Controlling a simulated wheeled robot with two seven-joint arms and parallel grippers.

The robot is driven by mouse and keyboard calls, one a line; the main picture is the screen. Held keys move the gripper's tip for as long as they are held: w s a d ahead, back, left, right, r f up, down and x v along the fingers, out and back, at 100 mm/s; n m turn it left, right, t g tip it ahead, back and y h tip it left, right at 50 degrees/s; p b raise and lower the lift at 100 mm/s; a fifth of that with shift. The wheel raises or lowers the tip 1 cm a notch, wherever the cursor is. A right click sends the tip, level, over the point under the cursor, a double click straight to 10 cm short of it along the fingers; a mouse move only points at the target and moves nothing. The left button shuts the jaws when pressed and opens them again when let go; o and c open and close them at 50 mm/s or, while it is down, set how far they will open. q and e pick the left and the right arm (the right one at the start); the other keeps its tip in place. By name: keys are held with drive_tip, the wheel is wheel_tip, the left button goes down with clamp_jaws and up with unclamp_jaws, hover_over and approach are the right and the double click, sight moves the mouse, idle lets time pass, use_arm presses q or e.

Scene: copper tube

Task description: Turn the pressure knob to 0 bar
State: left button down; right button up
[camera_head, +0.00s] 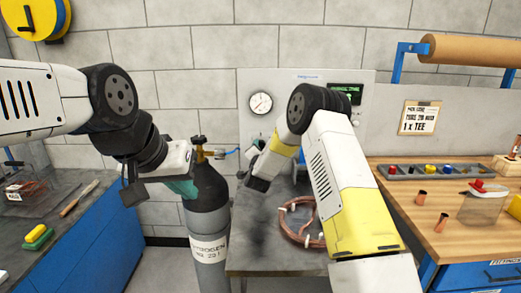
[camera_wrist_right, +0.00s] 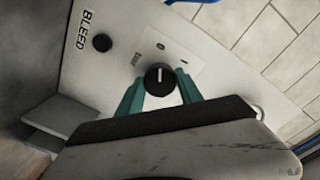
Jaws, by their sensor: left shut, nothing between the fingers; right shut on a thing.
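A black pressure knob (camera_wrist_right: 159,79) with a white pointer line sits on a pale panel (camera_wrist_right: 120,60) in the right wrist view. The teal fingers of my right gripper (camera_wrist_right: 161,84) are shut on it, one on each side. The pointer runs roughly up the picture, with small printed marks around the knob. In the head view I cannot make out the knob near the right gripper (camera_head: 257,172). A round gauge (camera_head: 260,104) is on the grey panel; its reading is too small to tell. My left gripper (camera_head: 183,188) is shut and empty, in front of the gas cylinder.
A black button (camera_wrist_right: 102,42) is beside the word BLEED. The nitrogen cylinder (camera_head: 208,223) stands left of the middle bench. Coiled copper tube (camera_head: 303,237) lies on that bench. A wooden bench (camera_head: 450,235) with copper pieces is at right, a blue cabinet (camera_head: 75,245) at left.

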drive_tip(key=shift+f, duration=0.1)
idle(0.5)
drive_tip(key=o, duration=1.4)
drive_tip(key=s, duration=0.7)
drive_tip(key=shift+s+a, duration=0.15)
drive_tip(key=shift+s, duration=0.25)
drive_tip(key=shift+r, duration=0.2)
